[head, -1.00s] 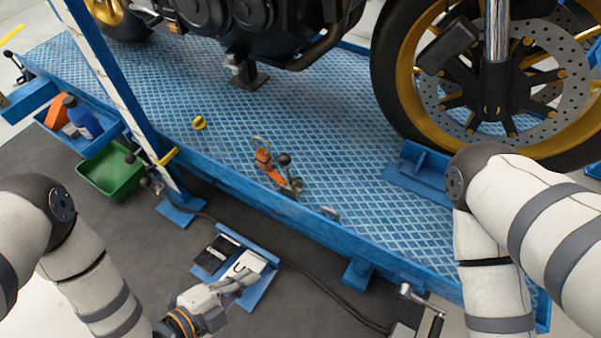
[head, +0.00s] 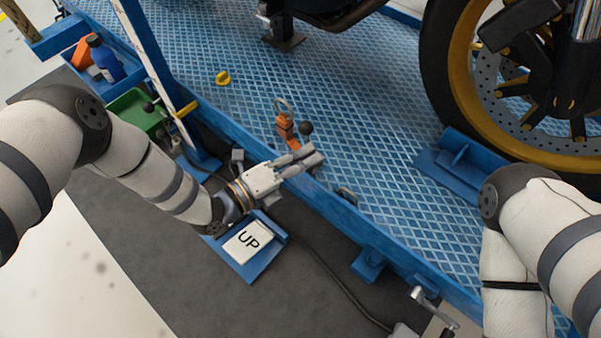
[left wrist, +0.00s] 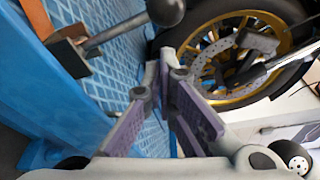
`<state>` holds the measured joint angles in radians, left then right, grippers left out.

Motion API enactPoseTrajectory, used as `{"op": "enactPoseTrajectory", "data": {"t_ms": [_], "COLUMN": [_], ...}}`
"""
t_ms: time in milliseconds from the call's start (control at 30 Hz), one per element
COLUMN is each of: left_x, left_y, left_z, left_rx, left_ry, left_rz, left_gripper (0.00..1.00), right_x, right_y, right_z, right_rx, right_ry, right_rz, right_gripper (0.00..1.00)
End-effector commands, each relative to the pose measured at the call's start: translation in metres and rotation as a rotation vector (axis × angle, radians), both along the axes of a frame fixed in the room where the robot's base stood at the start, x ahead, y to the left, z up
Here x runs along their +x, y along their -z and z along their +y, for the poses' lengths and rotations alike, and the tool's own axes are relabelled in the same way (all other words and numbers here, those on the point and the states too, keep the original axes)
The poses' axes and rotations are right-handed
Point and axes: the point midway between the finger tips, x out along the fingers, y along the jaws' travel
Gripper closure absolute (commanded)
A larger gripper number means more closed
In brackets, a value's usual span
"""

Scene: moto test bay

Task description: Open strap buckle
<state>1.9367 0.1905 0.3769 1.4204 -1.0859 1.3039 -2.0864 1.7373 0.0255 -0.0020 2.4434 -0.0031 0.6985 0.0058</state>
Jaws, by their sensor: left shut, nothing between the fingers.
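The strap buckle sits on the blue platform near its front edge, with an orange strap (head: 285,125), a metal ring at its upper end and a lever with a black ball knob (head: 306,128). My left gripper (head: 314,157) is shut and empty just below the knob, over the platform edge, and hides the buckle's lower part. In the left wrist view, the knob (left wrist: 166,11) on its metal lever is above the closed fingertips (left wrist: 168,72), apart from them. My right gripper is out of view.
The motorcycle's front wheel (head: 460,90) and a blue wheel bracket (head: 460,163) stand to the right.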

Motion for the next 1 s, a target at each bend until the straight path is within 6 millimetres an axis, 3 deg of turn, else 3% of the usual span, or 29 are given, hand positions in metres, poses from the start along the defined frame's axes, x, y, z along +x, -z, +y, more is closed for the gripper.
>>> {"op": "enactPoseTrajectory", "data": {"t_ms": [667, 1000], "left_x": [0.021, 0.022], "left_y": [-0.007, -0.004], "left_z": [0.013, 0.013], "left_rx": [0.001, 0.0], "left_ry": [0.002, 0.002], "left_rz": [-0.002, 0.0], "left_gripper": [1.0, 1.0], "right_x": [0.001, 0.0], "right_y": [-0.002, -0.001], "right_z": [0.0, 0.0], "right_rx": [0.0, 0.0], "right_ry": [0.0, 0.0], "right_rz": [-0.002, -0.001], "right_gripper": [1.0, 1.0]}}
